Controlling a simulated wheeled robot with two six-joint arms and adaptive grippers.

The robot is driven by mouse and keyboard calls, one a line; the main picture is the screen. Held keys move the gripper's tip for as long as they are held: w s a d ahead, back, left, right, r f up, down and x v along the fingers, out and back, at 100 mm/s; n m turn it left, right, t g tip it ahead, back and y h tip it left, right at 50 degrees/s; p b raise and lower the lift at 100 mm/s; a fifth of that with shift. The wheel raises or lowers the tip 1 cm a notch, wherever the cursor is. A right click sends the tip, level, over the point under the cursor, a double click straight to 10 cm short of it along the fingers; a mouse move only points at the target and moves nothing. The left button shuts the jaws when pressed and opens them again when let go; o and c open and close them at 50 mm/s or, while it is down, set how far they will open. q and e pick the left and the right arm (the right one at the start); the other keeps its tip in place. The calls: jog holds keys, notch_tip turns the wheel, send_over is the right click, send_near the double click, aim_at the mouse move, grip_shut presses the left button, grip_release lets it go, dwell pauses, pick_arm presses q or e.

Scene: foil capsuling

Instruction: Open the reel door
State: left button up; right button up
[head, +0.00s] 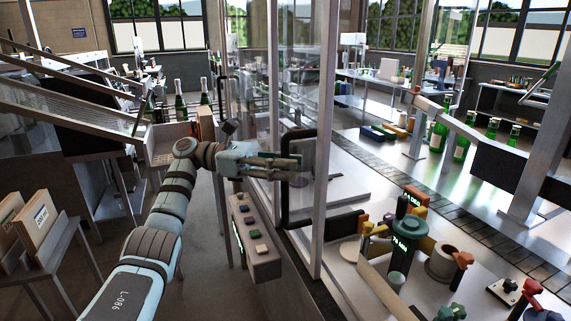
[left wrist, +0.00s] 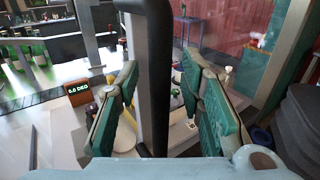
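The reel door is a tall clear panel (head: 292,75) in a metal frame, upright in the middle of the head view. A black loop handle (head: 286,212) is on it. My left gripper (head: 290,168) reaches in from the left at the handle's height. In the left wrist view the handle's dark vertical bar (left wrist: 156,80) stands between my left gripper's two teal-padded fingers (left wrist: 158,75). The fingers are spread, with gaps visible on both sides of the bar. My right gripper is not in view.
A control box (head: 255,240) with several buttons stands below my left gripper. Right of the door, a bench holds a green-topped cylinder (head: 402,245) and small coloured parts. Green bottles (head: 462,140) stand further right along a conveyor (head: 450,205). Cardboard boxes (head: 38,222) are at left.

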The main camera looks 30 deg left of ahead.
pick_arm(q)
jog(key=v, duration=0.7)
jog(key=shift+a, duration=0.25)
jog(key=shift+s, duration=0.15)
